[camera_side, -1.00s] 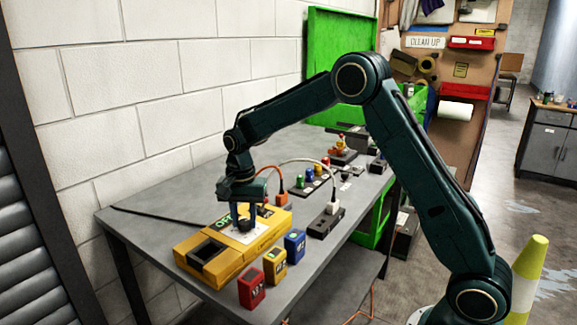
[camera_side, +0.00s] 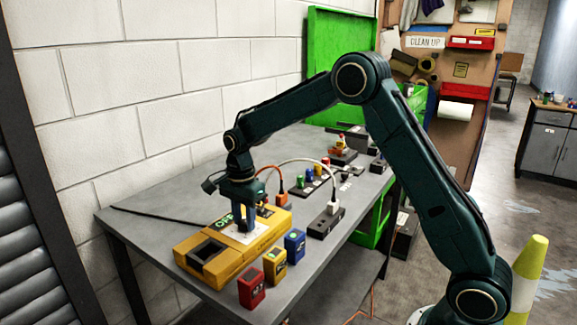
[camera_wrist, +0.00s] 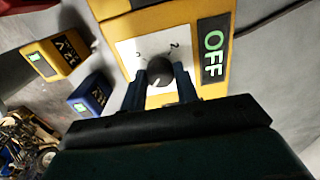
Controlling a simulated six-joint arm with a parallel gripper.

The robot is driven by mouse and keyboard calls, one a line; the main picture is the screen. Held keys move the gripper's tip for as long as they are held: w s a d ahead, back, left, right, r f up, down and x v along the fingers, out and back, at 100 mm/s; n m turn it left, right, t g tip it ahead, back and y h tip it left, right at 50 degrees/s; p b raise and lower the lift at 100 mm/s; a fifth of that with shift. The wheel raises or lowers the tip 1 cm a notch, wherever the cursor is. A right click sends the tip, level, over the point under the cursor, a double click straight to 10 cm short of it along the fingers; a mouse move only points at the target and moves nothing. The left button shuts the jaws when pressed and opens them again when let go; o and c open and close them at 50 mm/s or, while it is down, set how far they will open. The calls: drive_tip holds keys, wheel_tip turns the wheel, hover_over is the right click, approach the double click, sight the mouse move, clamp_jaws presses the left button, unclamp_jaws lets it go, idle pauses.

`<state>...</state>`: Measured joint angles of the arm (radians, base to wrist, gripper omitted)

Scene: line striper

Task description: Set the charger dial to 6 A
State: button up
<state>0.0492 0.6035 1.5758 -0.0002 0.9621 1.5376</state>
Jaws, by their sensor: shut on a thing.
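The yellow charger (camera_side: 263,236) lies on the grey bench, with a white dial plate and a green OFF label. In the wrist view the charger (camera_wrist: 215,90) shows its OFF sign (camera_wrist: 213,50) and the white plate (camera_wrist: 128,57). The dark round dial knob (camera_wrist: 160,70) sits on the plate between my fingers. My gripper (camera_wrist: 160,88) points down over the charger and is shut on the knob; it also shows in the side view (camera_side: 244,228). A "2" and part of another mark show on the plate; the other marks and the knob's pointer are hidden or unclear.
Red (camera_side: 251,288), yellow (camera_side: 274,267) and blue (camera_side: 295,245) battery packs stand along the bench's front edge. The bench's left end (camera_side: 135,222) is mostly clear.

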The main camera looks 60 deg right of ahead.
sight(244, 221)
drive_tip(key=o, duration=1)
drive_tip(key=shift+c, duration=0.2)
drive_tip(key=shift+r, duration=0.15)
wheel_tip(244, 221, up, 14)
drive_tip(key=shift+f, duration=0.2)
